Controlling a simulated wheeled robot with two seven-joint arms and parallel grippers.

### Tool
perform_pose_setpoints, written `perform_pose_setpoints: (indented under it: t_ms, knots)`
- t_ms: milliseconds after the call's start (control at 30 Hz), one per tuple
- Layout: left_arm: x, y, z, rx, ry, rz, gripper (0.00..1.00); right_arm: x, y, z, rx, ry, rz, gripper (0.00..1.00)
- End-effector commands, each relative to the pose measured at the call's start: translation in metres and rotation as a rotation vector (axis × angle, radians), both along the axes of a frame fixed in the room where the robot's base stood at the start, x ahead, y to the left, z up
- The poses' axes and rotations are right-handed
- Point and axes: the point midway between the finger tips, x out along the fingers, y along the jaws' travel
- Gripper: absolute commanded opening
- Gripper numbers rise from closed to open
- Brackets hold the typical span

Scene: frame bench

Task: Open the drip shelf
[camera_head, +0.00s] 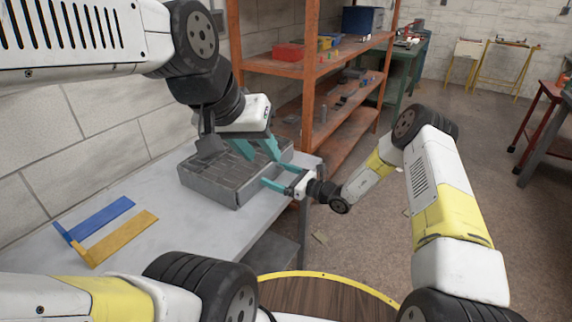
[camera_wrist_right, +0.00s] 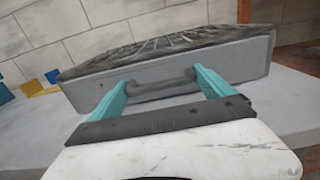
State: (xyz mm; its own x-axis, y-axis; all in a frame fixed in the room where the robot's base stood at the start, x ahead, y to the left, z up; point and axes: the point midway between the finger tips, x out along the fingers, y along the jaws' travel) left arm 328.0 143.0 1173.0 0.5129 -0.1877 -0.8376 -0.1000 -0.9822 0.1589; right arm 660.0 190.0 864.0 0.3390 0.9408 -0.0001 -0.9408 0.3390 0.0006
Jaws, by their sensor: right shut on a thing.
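The drip shelf is a grey box-like unit (camera_head: 215,180) with a slotted top, on the light grey bench. Its front face (camera_wrist_right: 100,85) and a dark bar handle (camera_wrist_right: 163,88) show in the right wrist view. My right gripper (camera_head: 275,184) reaches in from the right, its teal fingers at the front face. In the wrist view this gripper (camera_wrist_right: 163,84) is shut on the handle, one finger at each end. My left gripper (camera_head: 257,148) hangs over the unit's back right part with its teal fingers spread apart. I cannot tell whether it touches the top.
A blue and a yellow angled bracket (camera_head: 120,238) lie on the bench (camera_head: 180,260) at the left. A brick wall runs behind. An orange shelf rack (camera_head: 310,100) with bins and small parts stands beyond the bench. Open floor (camera_head: 450,160) lies to the right.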

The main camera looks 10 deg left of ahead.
Motion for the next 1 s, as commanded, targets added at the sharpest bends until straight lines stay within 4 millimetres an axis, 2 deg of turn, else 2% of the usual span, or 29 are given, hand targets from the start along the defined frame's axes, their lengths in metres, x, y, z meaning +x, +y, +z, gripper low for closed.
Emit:
perform_pose_setpoints:
  t_ms: [200,400,500,767,800,833,1000]
  knots:
    - [0.000,0.000,0.000,0.000,0.000,0.000,0.36,-0.012,-0.051,0.000,-0.003,0.000,-0.013,0.19]
    - [0.000,0.000,0.000,0.000,0.000,0.000,0.36,-0.025,-0.085,0.000,-0.003,-0.002,-0.011,0.19]
    - [0.000,0.000,0.000,0.000,0.000,0.000,0.36,-0.027,-0.091,0.000,-0.003,-0.002,-0.012,0.19]
    - [0.000,0.000,0.000,0.000,0.000,0.000,0.36,-0.027,-0.091,0.000,-0.002,-0.003,-0.012,0.19]
    - [0.000,0.000,0.000,0.000,0.000,0.000,0.36,-0.027,-0.091,0.000,-0.002,-0.003,-0.012,0.96]
    - [0.000,0.000,0.000,0.000,0.000,0.000,0.36,-0.027,-0.091,0.001,-0.003,-0.004,-0.012,1.00]
    - [0.000,0.000,0.000,0.000,0.000,0.000,0.36,-0.028,-0.090,0.000,-0.002,-0.002,-0.009,1.00]
